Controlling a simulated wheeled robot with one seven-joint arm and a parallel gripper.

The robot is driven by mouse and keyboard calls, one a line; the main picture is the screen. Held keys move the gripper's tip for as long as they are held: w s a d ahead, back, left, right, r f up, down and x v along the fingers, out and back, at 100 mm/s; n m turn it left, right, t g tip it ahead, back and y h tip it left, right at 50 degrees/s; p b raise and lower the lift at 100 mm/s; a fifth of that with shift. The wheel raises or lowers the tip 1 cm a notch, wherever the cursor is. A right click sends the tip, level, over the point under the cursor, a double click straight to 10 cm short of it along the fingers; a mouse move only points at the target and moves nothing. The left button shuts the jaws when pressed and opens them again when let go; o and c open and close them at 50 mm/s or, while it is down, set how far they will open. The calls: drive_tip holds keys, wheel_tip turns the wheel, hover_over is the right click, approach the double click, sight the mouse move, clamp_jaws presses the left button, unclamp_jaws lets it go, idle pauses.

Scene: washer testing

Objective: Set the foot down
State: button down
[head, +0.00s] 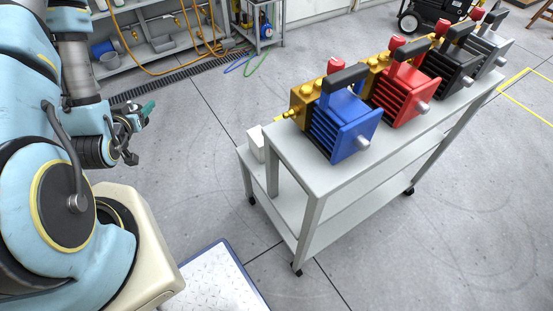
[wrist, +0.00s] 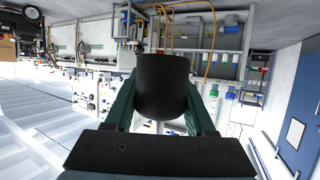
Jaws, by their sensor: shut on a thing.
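My gripper (head: 143,119) is at the left of the head view, held in the air above the floor, apart from the cart. In the wrist view its two green fingers (wrist: 160,115) are shut on a dark, rounded, cup-like foot (wrist: 163,88), one finger on each side. The foot covers the middle of that view and hides the fingertips. In the head view the foot is too small and dark to make out clearly beside the fingers.
A grey two-level cart (head: 290,150) on casters carries blue (head: 345,125), red (head: 402,92) and black (head: 447,68) pumps and a grey one. A white box (head: 256,144) is at its near-left end. A tread plate (head: 215,282) lies in front. Open floor separates my gripper and the cart.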

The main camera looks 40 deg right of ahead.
drive_tip(key=s+d+f+m+g+h+b, duration=0.3)
drive_tip(key=s+d+f+m+g+b, duration=0.3)
drive_tip(key=s+d+f+b, duration=0.5)
drive_tip(key=s+d+f+m+g+h+b, duration=0.4)
drive_tip(key=s+d+f+m+g+b, duration=0.4)
drive_tip(key=f+b, duration=0.6)
drive_tip(key=shift+n+t, duration=0.6)
drive_tip(key=shift+t, duration=0.1)
drive_tip(key=d+b, duration=0.1)
drive_tip(key=d, duration=0.4)
drive_tip(key=s+d, duration=0.1)
drive_tip(key=d, duration=0.4)
drive_tip(key=s+d+b, duration=0.1)
drive_tip(key=d, duration=0.4)
drive_tip(key=shift+d+r+b, duration=0.3)
drive_tip(key=shift+r, duration=0.05)
drive_tip(key=shift+d+f+b, duration=0.15)
drive_tip(key=shift+f+b, duration=0.2)
drive_tip(key=shift+f, duration=0.55)
drive_tip(key=shift+d+f+b, duration=0.15)
drive_tip(key=shift+f+b, duration=0.15)
drive_tip(key=shift+f, duration=0.55)
drive_tip(key=shift+f, duration=0.1)
drive_tip(key=shift+c, duration=1.3)
unclamp_jaws()
